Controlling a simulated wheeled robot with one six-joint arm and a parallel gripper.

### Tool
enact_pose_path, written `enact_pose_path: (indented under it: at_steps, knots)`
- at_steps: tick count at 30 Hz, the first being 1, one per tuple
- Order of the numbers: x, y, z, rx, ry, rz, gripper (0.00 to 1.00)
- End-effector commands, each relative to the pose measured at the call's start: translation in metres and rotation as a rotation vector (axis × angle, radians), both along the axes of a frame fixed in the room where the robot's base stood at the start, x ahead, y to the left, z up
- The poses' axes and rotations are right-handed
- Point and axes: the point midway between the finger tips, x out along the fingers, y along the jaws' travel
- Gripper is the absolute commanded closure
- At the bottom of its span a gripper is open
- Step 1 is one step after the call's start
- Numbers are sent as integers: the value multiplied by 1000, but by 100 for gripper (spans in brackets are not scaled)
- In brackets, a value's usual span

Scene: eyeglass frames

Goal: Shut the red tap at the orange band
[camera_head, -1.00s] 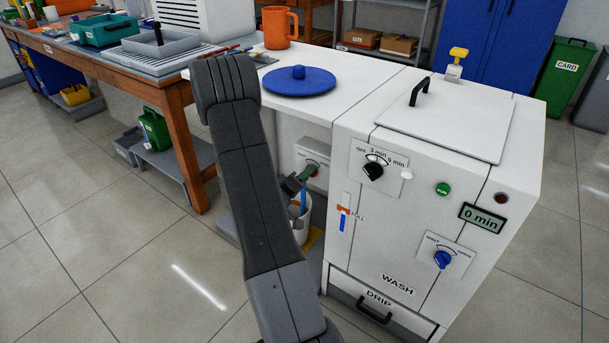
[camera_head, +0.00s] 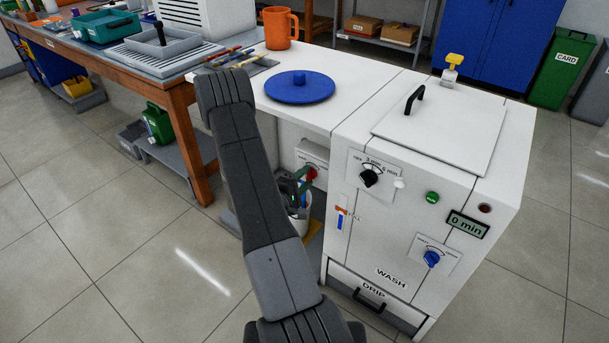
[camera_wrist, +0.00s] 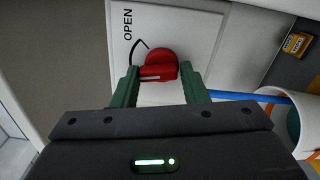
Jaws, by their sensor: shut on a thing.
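The red tap (camera_wrist: 158,68) is on a white plate below the worktop, beside a curved black line and the word OPEN in the wrist view. It also shows in the camera_head view (camera_head: 312,173), partly hidden by my gripper. My gripper (camera_wrist: 160,78) has its green fingers on either side of the tap's red handle, closed on it. The orange band (camera_head: 342,210) is on the gauge on the front of the white wash machine. Blue (camera_head: 340,223) shows in the gauge just below the band; the exact gap is too small to tell.
A white bucket (camera_wrist: 302,118) with a blue tube (camera_wrist: 245,96) stands right of my gripper in the wrist view. The machine (camera_head: 395,225) stands close to the right of the tap. A blue lid (camera_head: 299,93) lies on the worktop. Open floor lies left.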

Motion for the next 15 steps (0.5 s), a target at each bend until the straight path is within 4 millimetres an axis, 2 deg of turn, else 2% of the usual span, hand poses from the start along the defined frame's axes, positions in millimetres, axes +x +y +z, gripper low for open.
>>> enact_pose_path:
  at_steps: [1,15]
  knots:
    - [2,1,6,-15,-1,2,83]
    - [3,2,5,-53,24,5,83]
